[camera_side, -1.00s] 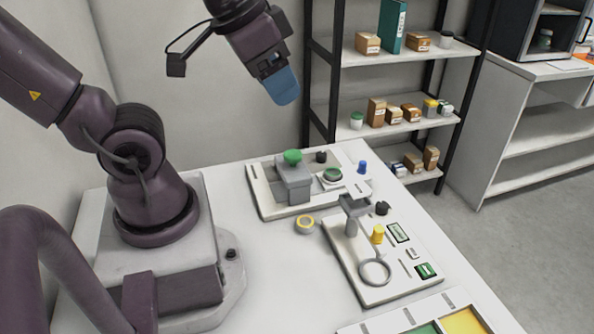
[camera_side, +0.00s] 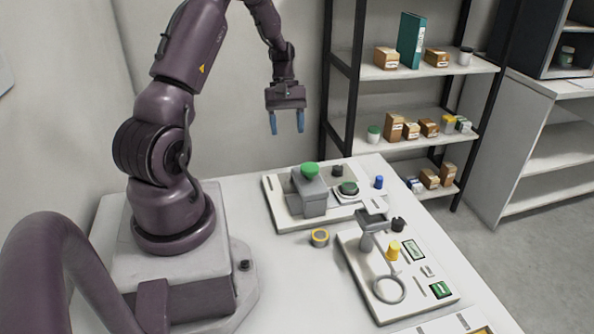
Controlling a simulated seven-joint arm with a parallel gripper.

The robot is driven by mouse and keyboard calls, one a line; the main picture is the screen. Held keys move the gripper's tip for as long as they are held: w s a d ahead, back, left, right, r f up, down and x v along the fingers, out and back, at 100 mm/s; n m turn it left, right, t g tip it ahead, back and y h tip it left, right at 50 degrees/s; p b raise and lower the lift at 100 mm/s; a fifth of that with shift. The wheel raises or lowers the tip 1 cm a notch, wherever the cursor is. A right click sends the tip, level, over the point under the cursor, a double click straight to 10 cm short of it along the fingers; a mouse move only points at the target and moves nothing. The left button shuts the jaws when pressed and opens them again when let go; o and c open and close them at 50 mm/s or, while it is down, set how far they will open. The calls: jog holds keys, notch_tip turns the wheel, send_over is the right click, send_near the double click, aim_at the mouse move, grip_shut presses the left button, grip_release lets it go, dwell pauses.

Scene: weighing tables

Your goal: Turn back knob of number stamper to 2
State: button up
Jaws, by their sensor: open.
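Two devices stand on the white table, and I cannot tell for sure which is the number stamper. On the back board, a grey block (camera_side: 308,193) has a green round top (camera_side: 309,169), with a dark knob (camera_side: 337,171) and a round green-topped piece (camera_side: 348,188) beside it. On the front board, a grey post with a flat head (camera_side: 371,221) stands near a black knob (camera_side: 398,224) and a yellow knob (camera_side: 393,250). No number can be read. My gripper (camera_side: 287,123) is open and empty, pointing down, high above the back board and apart from everything.
A yellow-and-grey tape roll (camera_side: 320,238) lies between the boards. A blue peg (camera_side: 379,182) stands at the back board's right end. A grey ring (camera_side: 389,289) lies on the front board. Shelves with small boxes (camera_side: 394,127) stand behind. The table's left middle is clear.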

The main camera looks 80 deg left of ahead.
jog(key=shift+n, duration=0.5)
jog(key=x, duration=0.4)
jog(key=w+x, duration=0.1)
jog(key=x, duration=0.6)
jog(key=shift+w+d+f, duration=0.2)
jog(key=shift+w+f, duration=0.15)
jog(key=c, duration=0.9)
jog(key=m+g, duration=0.1)
jog(key=m, duration=0.3)
jog(key=shift+m, duration=0.3)
jog(key=shift+c, duration=0.2)
jog(key=o, duration=0.9)
jog(key=shift+w, duration=0.1)
jog(key=shift+o, duration=0.2)
